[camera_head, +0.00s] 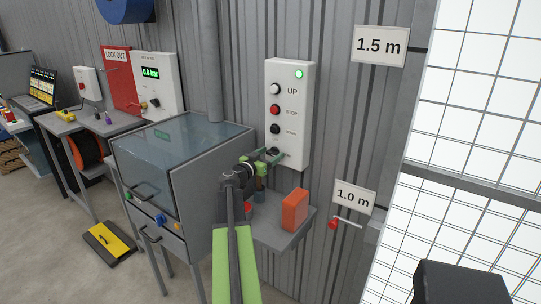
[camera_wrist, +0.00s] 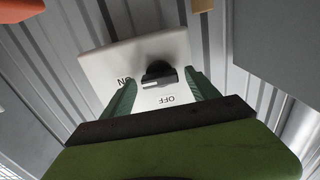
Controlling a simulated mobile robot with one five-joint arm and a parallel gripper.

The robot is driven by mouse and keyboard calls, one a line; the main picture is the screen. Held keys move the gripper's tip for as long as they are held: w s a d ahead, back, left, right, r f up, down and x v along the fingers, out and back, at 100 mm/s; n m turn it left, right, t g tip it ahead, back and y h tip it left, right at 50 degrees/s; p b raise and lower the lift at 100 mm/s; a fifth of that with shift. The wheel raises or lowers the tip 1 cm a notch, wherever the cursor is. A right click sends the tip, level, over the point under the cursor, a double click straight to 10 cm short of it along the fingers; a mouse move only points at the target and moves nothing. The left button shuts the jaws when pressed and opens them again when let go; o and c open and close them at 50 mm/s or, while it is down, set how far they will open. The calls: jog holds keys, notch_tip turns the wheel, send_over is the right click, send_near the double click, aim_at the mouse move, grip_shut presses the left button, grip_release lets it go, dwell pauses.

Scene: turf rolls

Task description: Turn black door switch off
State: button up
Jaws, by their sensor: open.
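The white door control panel (camera_head: 289,120) hangs on the corrugated wall, with UP, STOP and further buttons in a column and a lit green lamp at the top. The black door switch (camera_wrist: 157,72) is a rotary knob on the panel's lower end; the wrist view shows ON and OFF lettering beside it. My gripper (camera_wrist: 158,92) is open, its green fingers on either side of the knob; whether they touch it I cannot tell. In the head view, my gripper (camera_head: 268,156) is at the panel's bottom and partly covers the switch.
A shelf (camera_head: 270,229) below the panel carries an orange block (camera_head: 294,210). A grey cabinet with a clear lid (camera_head: 185,145) stands close on the left. A red-handled lever (camera_head: 334,223) is on the wall at right, under the 1.0 m sign (camera_head: 354,197).

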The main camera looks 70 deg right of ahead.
jog(key=c, duration=1.3)
jog(key=shift+c, duration=0.3)
